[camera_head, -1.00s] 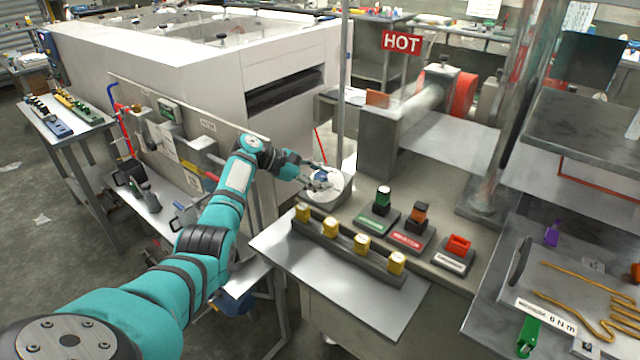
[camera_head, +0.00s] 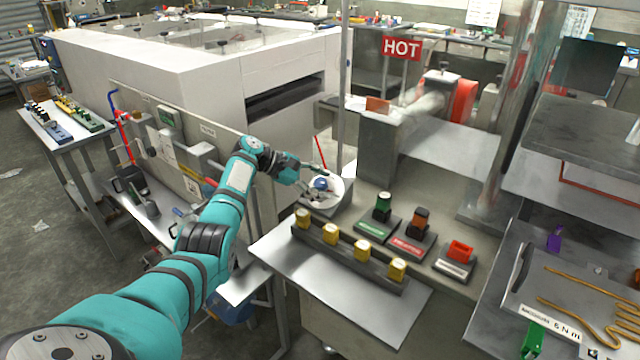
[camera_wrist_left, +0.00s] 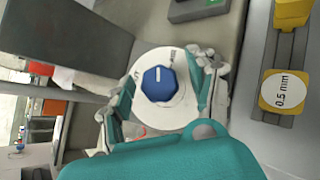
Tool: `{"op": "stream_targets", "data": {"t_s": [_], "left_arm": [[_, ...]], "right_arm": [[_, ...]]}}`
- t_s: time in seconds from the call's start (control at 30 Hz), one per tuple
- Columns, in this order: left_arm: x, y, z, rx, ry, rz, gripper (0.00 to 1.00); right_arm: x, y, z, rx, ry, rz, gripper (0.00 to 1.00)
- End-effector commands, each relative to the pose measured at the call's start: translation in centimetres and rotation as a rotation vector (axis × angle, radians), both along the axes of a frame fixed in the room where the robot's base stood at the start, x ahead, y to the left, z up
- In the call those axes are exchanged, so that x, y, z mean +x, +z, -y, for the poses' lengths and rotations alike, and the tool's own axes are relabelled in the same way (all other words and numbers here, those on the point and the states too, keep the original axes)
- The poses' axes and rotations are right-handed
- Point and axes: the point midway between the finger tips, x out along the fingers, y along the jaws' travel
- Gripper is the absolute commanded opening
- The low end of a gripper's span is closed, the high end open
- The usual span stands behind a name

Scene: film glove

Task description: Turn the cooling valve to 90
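The cooling valve is a blue faceted knob (camera_head: 321,184) on a round white dial (camera_head: 335,192), on a grey base at the machine's edge. In the left wrist view the knob (camera_wrist_left: 159,84) shows a white pointer line toward the picture's top. The dial (camera_wrist_left: 178,114) has markings near its rim that are too small to read. My left gripper (camera_head: 314,181) is over the dial. In the left wrist view its fingers (camera_wrist_left: 160,92) are spread on either side of the knob, with gaps between them and it. My right gripper is not in view.
Several yellow-capped blocks (camera_head: 331,234) stand in a rail in front of the dial. Green (camera_head: 382,206), orange (camera_head: 421,221) and red (camera_head: 459,251) controls are to its right. A grey post (camera_head: 345,90) and a red "HOT" sign (camera_head: 402,46) are behind it.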

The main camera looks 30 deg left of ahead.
Motion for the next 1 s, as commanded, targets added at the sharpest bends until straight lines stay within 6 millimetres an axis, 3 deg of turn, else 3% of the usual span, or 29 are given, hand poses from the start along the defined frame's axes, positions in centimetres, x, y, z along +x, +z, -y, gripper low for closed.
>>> {"op": "stream_targets", "data": {"t_s": [0.27,0.7,1.0], "left_arm": [[0.0,0.5,0.0,0.0,0.0,0.003,0.59],[0.0,8.1,-0.1,0.001,0.001,0.005,0.59],[0.0,10.0,0.0,0.0,0.0,0.0,0.59]], "right_arm": [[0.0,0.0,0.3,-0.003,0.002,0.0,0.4],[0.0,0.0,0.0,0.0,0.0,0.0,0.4],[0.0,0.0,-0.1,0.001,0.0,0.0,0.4]]}}
